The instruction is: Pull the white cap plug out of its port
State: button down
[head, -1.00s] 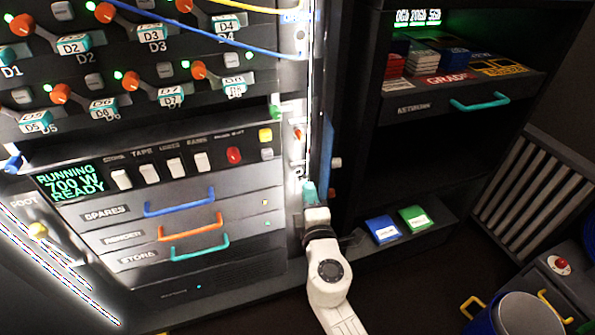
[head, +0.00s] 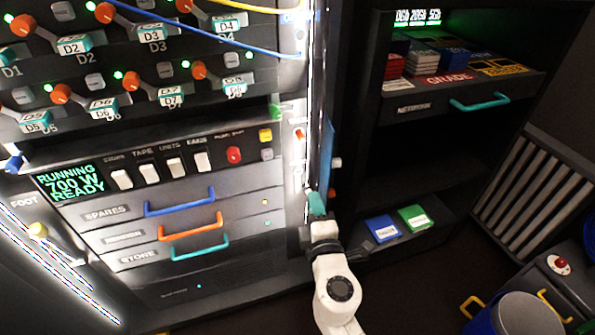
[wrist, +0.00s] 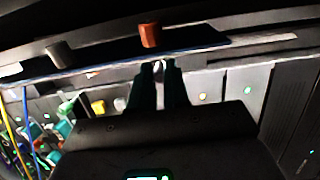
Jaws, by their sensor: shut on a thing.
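My gripper (head: 314,197) has teal fingers. It is at the narrow lit gap along the right edge of the control rack. In the wrist view the two fingers (wrist: 158,70) are shut on a small white piece (wrist: 159,66), which I take to be the white cap plug. Most of it is hidden between the fingertips. Whether it still sits in its port cannot be told. An orange knob (wrist: 149,35) and a grey knob (wrist: 60,52) stand on the panel edge just beyond the fingers.
A blue upright panel edge (head: 326,160) stands right beside my gripper. The rack with drawers (head: 185,225) is to the left. Blue and yellow cables (head: 215,38) cross above. A shelf with blue and green boxes (head: 398,224) is to the right.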

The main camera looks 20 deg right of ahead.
jog(key=s, duration=0.6)
dwell(0.4)
